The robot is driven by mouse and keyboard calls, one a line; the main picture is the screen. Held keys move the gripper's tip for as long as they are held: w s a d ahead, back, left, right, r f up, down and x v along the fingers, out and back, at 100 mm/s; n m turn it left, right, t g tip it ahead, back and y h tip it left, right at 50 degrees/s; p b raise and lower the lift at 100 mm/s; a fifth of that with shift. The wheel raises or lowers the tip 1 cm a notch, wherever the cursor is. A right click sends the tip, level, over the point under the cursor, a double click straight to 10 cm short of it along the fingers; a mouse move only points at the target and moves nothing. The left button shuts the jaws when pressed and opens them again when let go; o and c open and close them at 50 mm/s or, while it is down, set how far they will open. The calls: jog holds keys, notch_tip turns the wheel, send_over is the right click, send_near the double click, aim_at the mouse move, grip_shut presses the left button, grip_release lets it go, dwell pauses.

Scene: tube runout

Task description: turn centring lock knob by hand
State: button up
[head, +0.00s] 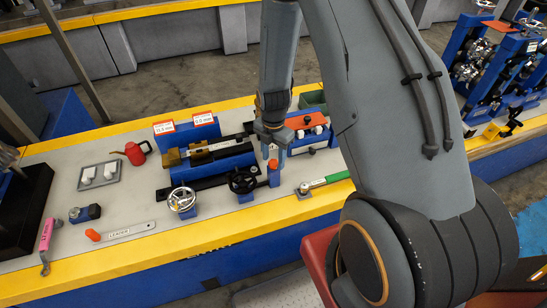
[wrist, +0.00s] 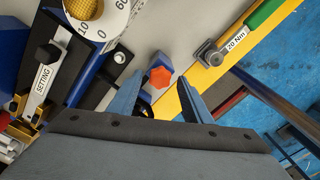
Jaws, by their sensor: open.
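An orange hexagonal knob, which I take for the centring lock knob (head: 273,164), stands on a small blue post near the middle of the bench in the head view. In the wrist view the knob (wrist: 160,77) shows end-on between my fingertips. My gripper (head: 274,154) points down above the knob, with its jaws open. In the wrist view my gripper (wrist: 159,84) has one finger on each side of the knob, with visible gaps. I cannot tell how far above the knob the fingertips are.
A black handwheel (head: 243,181) sits just left of the knob, a chrome handwheel (head: 181,200) further left. A green-handled wrench (head: 328,181) lies to the right, marked 20 Nm in the wrist view. The blue cradle (head: 213,165) is behind. The yellow front edge (head: 200,246) is clear.

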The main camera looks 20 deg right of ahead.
notch_tip(320, 180, up, 2)
jog(key=shift+r+p, duration=0.25)
jog(key=shift+p, duration=0.25)
jog(key=shift+r, duration=1.7)
notch_tip(320, 180, up, 8)
jog(key=b, duration=0.3)
jog(key=s+a+m+b, duration=0.2)
jog(key=s+m+b, duration=0.2)
jog(key=m, duration=0.8)
jog(key=s+a+m+t+b, duration=0.1)
jog(key=s+m+b, duration=0.3)
jog(key=s+m, duration=0.4)
jog(key=shift+s+a+r+m+b, duration=0.2)
jog(key=shift+a+m+b, duration=0.15)
jog(key=shift+m, duration=1.65)
